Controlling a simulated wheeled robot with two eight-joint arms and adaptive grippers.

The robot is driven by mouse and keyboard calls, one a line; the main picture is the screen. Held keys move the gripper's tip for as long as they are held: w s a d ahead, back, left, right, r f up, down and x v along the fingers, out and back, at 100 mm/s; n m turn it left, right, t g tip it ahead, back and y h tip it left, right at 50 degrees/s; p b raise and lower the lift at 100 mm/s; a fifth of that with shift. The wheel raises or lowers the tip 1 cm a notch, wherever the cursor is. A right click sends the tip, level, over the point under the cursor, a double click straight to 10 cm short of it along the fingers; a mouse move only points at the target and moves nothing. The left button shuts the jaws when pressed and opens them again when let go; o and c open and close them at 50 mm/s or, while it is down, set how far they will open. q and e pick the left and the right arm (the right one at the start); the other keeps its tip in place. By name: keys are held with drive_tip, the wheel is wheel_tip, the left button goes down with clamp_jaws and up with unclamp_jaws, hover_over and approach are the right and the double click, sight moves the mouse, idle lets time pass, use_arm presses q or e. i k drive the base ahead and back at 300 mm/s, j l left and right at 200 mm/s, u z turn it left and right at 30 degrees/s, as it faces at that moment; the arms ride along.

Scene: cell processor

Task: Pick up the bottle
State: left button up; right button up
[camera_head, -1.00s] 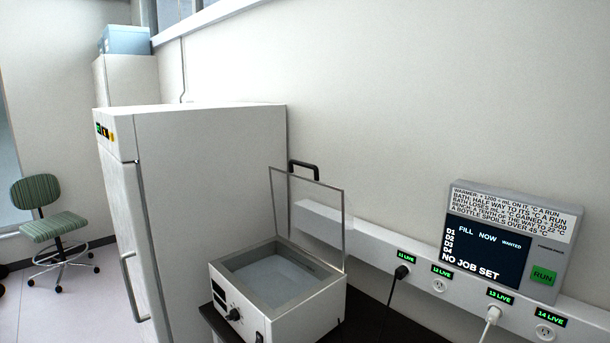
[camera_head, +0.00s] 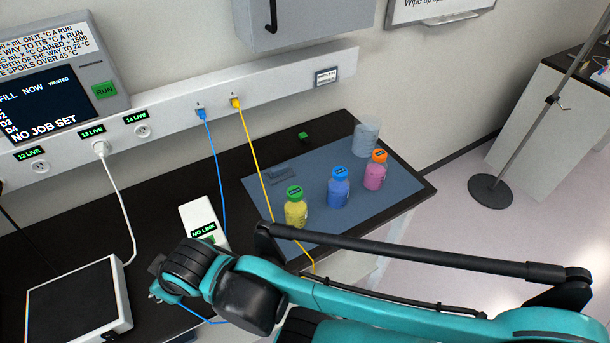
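Three bottles stand upright on a blue-grey mat (camera_head: 265,187) at the right end of the black bench. One is yellow with a green cap (camera_head: 296,209), one is blue with a blue cap (camera_head: 339,188), and one is pink with an orange cap (camera_head: 375,171). I cannot tell which one the task means. My teal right arm comes in from the lower right and crosses in front of the mat. Its dark wrist end is left of the yellow bottle, apart from it. I cannot make out any gripper fingers. My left gripper is not in view.
A clear cylindrical container (camera_head: 366,139) stands at the mat's back corner. A white "NO LINK" device (camera_head: 203,222), a flat dark-topped device (camera_head: 75,303) and a small green block (camera_head: 303,136) are on the bench. Blue (camera_head: 215,165) and yellow (camera_head: 252,140) cables hang across it.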

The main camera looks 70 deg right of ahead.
sight(338, 185)
drive_tip(key=z, duration=2.7)
